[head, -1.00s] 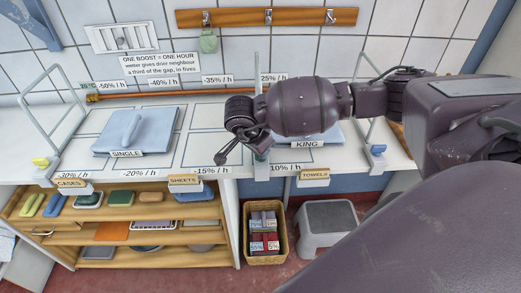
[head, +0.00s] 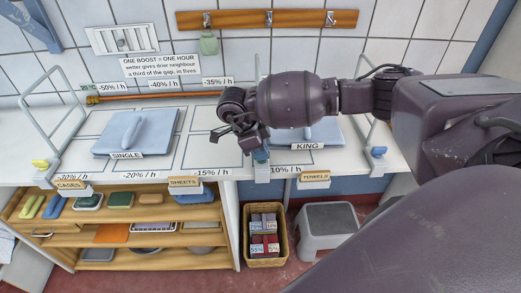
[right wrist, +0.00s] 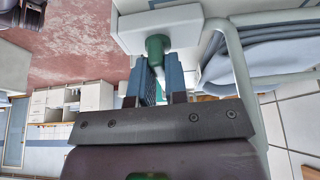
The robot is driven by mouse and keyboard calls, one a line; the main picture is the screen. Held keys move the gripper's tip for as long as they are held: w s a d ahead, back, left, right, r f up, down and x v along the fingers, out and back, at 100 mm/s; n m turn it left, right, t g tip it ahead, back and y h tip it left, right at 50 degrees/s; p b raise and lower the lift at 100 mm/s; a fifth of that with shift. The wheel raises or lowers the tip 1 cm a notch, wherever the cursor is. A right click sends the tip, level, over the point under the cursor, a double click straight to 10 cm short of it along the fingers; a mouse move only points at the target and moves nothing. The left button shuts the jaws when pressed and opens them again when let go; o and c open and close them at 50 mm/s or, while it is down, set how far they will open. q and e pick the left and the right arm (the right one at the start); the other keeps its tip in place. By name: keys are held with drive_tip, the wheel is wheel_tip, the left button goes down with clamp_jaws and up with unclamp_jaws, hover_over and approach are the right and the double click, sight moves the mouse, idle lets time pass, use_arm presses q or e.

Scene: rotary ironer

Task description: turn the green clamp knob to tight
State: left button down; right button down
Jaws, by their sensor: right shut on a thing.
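The green clamp knob (right wrist: 157,46) shows in the right wrist view, under a white clamp block (right wrist: 155,25). My right gripper (right wrist: 160,80) has its two blue fingers on either side of the knob's lower part and is shut on it. In the head view my right gripper (head: 259,150) is at the front edge of the counter, just above the white clamp (head: 262,173) between the two boards. There the arm and fingers mostly hide the knob, and I cannot read its turn position. My left gripper is not in view.
A yellow knob (head: 40,163) is at the left rail and a blue knob (head: 378,151) at the right rail. Folded linen (head: 140,130) lies on the left board. Below are a wooden shelf (head: 120,239), a basket (head: 265,262) and a grey step stool (head: 328,220).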

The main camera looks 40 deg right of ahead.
idle(0.3)
drive_tip(key=c, duration=1.1)
unclamp_jaws()
drive_tip(key=shift+c, duration=0.2)
drive_tip(key=v, duration=1)
drive_tip(key=shift+r, duration=0.4)
drive_tip(key=shift+w, duration=0.15)
